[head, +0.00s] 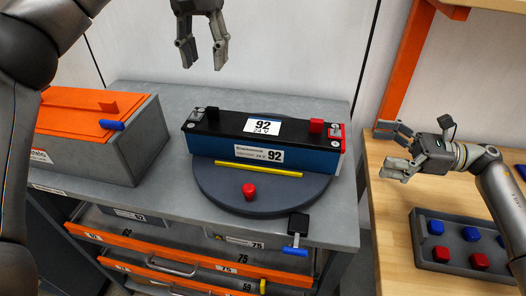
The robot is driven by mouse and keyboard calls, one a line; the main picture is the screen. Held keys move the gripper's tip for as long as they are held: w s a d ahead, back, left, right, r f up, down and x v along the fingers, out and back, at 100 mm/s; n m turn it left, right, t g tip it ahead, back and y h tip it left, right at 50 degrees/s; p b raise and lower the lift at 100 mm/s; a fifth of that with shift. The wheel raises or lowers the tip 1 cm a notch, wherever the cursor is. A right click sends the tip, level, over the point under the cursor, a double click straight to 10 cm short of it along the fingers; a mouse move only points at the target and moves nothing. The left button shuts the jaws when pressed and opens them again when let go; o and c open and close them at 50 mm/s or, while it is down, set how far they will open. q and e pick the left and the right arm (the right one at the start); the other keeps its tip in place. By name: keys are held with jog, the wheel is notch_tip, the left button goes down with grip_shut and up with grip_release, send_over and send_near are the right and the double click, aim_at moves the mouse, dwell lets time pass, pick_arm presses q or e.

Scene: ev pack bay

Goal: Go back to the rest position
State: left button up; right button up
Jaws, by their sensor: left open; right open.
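My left gripper (203,52) hangs open and empty above the back of the grey bench, higher than the battery pack. My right gripper (388,152) is open and empty, pointing left above the wooden table at the right. The blue battery pack (205,147) with a black top and the label 92 sits on a round dark turntable (235,200). A red cap (316,126) is on its right end, and a grey and black piece is on its left end. The two grippers are well apart and touch nothing that I can see.
A yellow bar (258,169) and a red cap (249,190) lie in front of the pack. A grey box with an orange lid (85,105) stands left. A blue-handled clamp (296,240) is at the bench's front edge. A tray (452,262) of red and blue caps is on the wooden table (383,225).

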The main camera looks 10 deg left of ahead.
jog(key=shift+d, duration=0.4)
